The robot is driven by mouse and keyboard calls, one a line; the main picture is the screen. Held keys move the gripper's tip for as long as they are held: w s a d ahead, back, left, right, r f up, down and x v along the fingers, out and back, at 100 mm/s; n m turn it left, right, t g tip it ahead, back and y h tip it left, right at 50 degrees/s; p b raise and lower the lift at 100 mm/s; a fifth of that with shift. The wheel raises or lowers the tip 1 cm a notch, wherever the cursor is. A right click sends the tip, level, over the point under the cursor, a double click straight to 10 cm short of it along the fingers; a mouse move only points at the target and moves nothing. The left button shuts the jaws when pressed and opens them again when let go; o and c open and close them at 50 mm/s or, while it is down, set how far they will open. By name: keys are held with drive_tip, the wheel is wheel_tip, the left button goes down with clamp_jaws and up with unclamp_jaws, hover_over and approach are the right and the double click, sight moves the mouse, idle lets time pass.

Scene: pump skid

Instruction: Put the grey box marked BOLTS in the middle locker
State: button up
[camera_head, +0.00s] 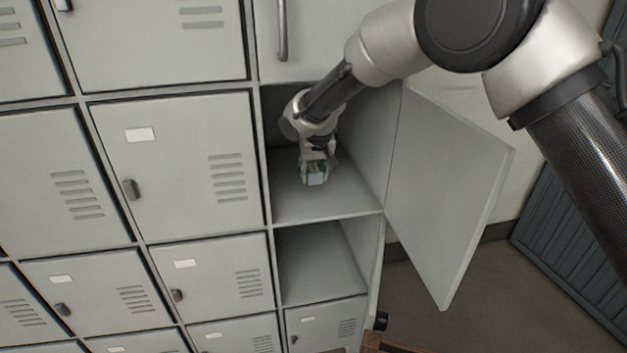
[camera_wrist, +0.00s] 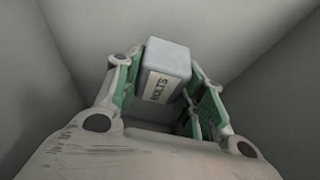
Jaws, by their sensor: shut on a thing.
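The grey box marked BOLTS (camera_wrist: 165,68) sits between the green-padded fingers of my gripper (camera_wrist: 168,95) in the wrist view, with its label readable. My gripper (camera_head: 316,172) is shut on it. In the head view the box (camera_head: 316,179) is small, at the gripper's tip, inside an open locker compartment (camera_head: 350,203) with its door swung out to the right. The box is near the compartment's floor; whether it touches the floor I cannot tell. My wrist and forearm hide part of the compartment's back and top.
The open door (camera_head: 445,200) stands right of the compartment, below my arm. Another open compartment (camera_head: 318,265) lies directly below. A closed door with a handle (camera_head: 282,30) is above, and closed lockers (camera_head: 180,165) fill the left. The compartment floor around the box looks clear.

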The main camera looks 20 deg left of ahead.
sight(313, 180)
drive_tip(key=shift+w+a+f, duration=0.1)
drive_tip(key=shift+w+f, duration=0.1)
drive_tip(key=shift+f, duration=1.55)
drive_tip(key=shift+f, duration=0.1)
drive_tip(key=o, duration=1.1)
drive_tip(key=v, duration=0.3)
drive_tip(key=shift+r, duration=0.3)
drive_tip(key=s+d, duration=0.6)
drive_tip(key=s, duration=0.4)
drive_tip(key=shift+s+d+f, duration=0.15)
drive_tip(key=shift+f, duration=0.05)
